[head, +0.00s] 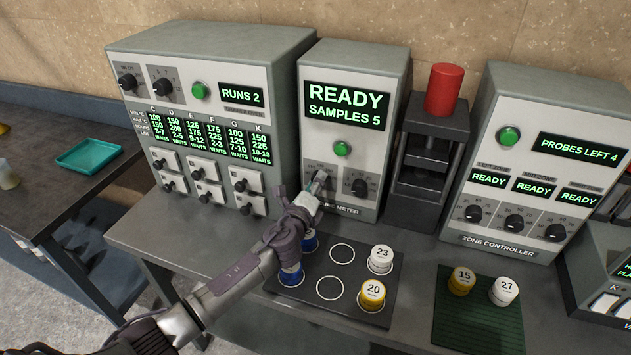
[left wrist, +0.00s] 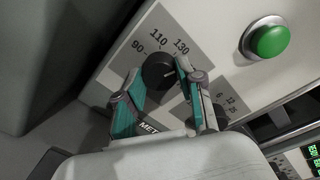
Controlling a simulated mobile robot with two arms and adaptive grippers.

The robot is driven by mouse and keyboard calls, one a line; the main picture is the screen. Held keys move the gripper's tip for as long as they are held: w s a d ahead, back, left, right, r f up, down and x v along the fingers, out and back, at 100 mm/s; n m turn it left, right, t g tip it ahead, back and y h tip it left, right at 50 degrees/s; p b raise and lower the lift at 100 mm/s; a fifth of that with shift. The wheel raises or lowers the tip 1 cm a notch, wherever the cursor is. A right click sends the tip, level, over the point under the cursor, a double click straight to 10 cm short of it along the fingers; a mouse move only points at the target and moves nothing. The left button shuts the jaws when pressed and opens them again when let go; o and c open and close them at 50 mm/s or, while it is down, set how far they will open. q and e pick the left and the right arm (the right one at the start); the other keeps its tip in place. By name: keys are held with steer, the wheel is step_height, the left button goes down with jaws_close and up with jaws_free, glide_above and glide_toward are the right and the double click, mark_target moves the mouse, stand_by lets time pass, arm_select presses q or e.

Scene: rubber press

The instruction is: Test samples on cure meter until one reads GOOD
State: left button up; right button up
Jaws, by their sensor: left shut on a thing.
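The cure meter (head: 357,90) stands at the back middle; its screen reads READY, SAMPLES 5, above a green button (head: 342,149). My left gripper (head: 319,185) is at its left dial and hides most of it. In the left wrist view the fingers (left wrist: 155,92) are shut on the black knob (left wrist: 157,70), one on each side; the scale reads 90, 110, 130. On the dark mat (head: 330,265) stand white sample 23 (head: 381,259), yellow sample 20 (head: 372,294) and two blue samples (head: 291,275), partly hidden by my arm. My right gripper is not in view.
A press with a red top (head: 444,90) stands right of the meter, then the zone controller (head: 550,150). Yellow sample 15 (head: 462,281) and white sample 27 (head: 505,291) stand on a green mat (head: 475,325). A curing unit reading RUNS 2 (head: 240,95) stands left.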

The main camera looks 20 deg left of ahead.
arm_select(q)
steer(key=m+p, duration=0.1)
steer(key=m, duration=0.3)
steer(key=shift+m, duration=0.3)
stand_by(0.3)
steer(key=shift+f, duration=0.1)
steer(key=o, duration=1.2)
steer(key=shift+c, duration=0.2)
steer(key=s, duration=1.2)
steer(key=shift+r, duration=0.3)
